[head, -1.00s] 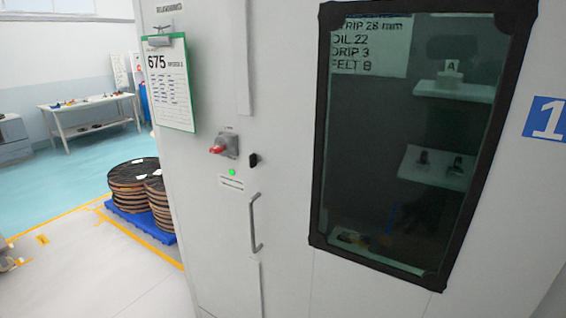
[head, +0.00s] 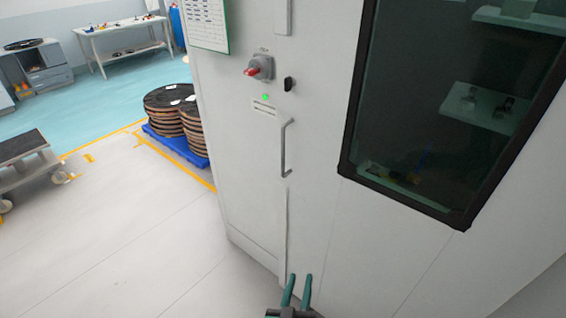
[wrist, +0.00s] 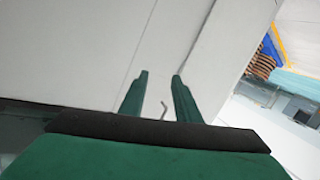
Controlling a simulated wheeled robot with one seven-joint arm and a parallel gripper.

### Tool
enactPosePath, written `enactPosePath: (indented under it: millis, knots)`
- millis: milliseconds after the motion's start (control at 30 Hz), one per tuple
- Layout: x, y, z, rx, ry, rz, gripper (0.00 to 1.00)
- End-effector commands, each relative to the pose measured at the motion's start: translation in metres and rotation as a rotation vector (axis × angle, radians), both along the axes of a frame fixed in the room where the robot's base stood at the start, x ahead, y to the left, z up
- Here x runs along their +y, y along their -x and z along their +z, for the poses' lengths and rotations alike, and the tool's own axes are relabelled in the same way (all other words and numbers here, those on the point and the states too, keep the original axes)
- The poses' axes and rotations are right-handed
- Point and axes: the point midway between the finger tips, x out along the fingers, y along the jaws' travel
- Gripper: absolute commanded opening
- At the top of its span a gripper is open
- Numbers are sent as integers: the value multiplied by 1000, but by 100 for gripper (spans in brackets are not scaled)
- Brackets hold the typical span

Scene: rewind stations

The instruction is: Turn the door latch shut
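The white cabinet door (head: 310,160) carries a small black latch (head: 289,84), upright, near its left edge. Left of the latch is a grey rotary switch with a red handle (head: 252,72). A grey bar handle (head: 285,148) is below them. My gripper (head: 300,282) is low in front of the cabinet, well below the latch and handle, touching neither. In the wrist view my gripper (wrist: 160,78) has its two green fingers apart with nothing held. A small bent grey piece (wrist: 164,107), probably the bar handle, shows between them. The latch cannot be made out there.
A dark-framed window (head: 420,110) fills the door's right side. A green light (head: 265,97) is lit under the switch. Reels (head: 172,102) on a blue pallet (head: 180,149) and a cart (head: 30,165) stand left. Floor between them and the cabinet is clear.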

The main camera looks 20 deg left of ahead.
Motion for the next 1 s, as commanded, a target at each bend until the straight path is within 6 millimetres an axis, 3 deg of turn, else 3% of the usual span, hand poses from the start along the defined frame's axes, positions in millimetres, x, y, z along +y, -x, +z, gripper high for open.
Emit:
enactPosePath:
  millis: [33,200,367,500,733,1000]
  knots:
    - [10,-20,13,-18,6,-3,30]
    - [37,-74,51,-52,27,-38,30]
    - [64,-117,98,-86,30,-84,30]
    - [87,-148,148,-118,18,-134,30]
    - [125,-182,241,-166,-32,-226,30]
    - [161,-190,362,-210,-141,-346,30]
